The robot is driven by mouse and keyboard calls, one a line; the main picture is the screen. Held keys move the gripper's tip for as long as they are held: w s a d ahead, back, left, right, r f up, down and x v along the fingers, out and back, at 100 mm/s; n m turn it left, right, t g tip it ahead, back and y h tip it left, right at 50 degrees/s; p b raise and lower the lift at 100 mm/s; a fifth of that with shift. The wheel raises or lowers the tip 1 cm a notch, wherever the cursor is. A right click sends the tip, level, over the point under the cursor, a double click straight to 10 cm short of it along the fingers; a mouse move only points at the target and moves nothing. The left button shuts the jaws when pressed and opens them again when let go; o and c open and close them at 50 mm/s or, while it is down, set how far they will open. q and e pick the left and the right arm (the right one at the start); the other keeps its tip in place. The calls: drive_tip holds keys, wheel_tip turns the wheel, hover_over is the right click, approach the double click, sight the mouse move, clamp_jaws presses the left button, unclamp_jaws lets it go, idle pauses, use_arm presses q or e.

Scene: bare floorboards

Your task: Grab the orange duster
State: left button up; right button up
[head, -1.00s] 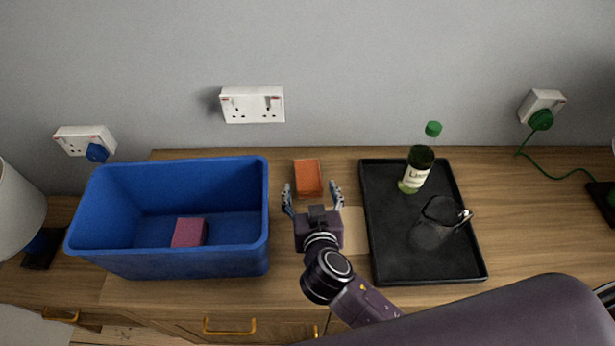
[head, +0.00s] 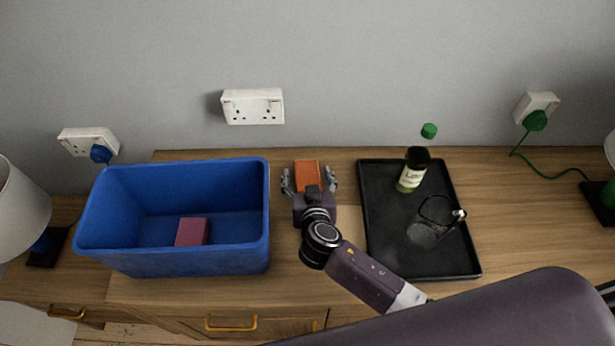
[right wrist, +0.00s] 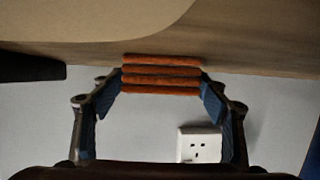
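The orange duster (head: 307,174) lies on the wooden cabinet top, between the blue crate and the black tray. My right gripper (head: 309,180) is around it, with one finger on each side. In the right wrist view the duster (right wrist: 162,75) shows as stacked orange layers between the blue-padded fingertips of the gripper (right wrist: 158,100). The fingers are spread wide, and the tips are close to the duster's ends; I cannot tell whether they touch it. My left gripper is not in view.
The blue crate (head: 258,240) on the left holds a pink block (head: 191,231). A wall socket (head: 253,106) is behind. A lamp (head: 18,208) stands far left.

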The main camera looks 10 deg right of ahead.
drive_tip(key=c, duration=1.1)
drive_tip(key=shift+r, duration=0.1)
drive_tip(key=shift+c, duration=0.2)
